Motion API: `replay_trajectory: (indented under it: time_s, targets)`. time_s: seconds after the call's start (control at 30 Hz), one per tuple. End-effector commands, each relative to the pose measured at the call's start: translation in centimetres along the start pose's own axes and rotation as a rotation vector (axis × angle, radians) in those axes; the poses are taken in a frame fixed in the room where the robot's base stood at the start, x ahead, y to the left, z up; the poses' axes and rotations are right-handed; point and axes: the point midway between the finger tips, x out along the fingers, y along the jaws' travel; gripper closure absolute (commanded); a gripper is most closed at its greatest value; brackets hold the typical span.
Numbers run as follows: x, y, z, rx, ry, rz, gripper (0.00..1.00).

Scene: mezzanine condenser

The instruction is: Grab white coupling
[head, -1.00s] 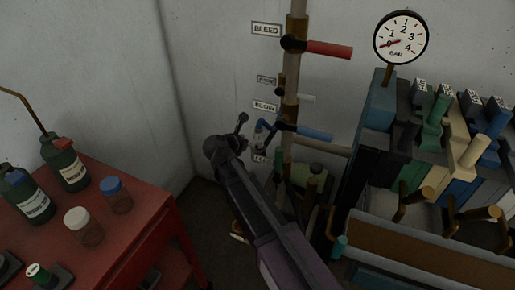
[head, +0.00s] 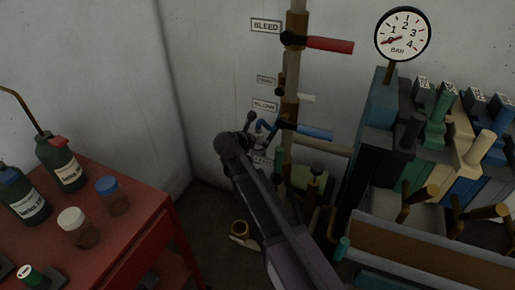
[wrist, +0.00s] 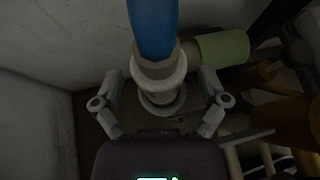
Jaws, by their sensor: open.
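In the wrist view, a pale, whitish round coupling-like part (wrist: 160,84) with a wider collar sits in the middle, below a blue cylindrical part (wrist: 153,28). My gripper (wrist: 160,108) is open, with one finger to its left and one to its right. The fingers appear apart from it, and their depth relative to it is hard to judge. In the head view my gripper (head: 257,132) is in the corner by the upright pipe (head: 290,85), left of the blue lever (head: 314,133). The pale part is mostly hidden there by my arm.
A red lever (head: 330,45) and a gauge (head: 403,34) are above right. A rack of coloured handles (head: 440,130) stands at right. A red cart (head: 125,235) with bottles and jars is at left. A green cylinder (wrist: 222,46) lies close right of the coupling.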

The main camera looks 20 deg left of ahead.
Motion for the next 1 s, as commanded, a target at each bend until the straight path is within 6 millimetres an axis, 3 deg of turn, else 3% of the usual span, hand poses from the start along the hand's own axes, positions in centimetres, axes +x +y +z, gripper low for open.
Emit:
replay_trajectory:
  time_s: [0.63,0.93,1.0]
  targets:
    - [0.4,0.02,0.0,0.0,0.0,0.001,0.06]
    - [0.39,0.04,-0.01,-0.001,0.0,0.001,0.96]
    - [0.39,0.05,-0.02,-0.001,0.0,0.001,1.0]
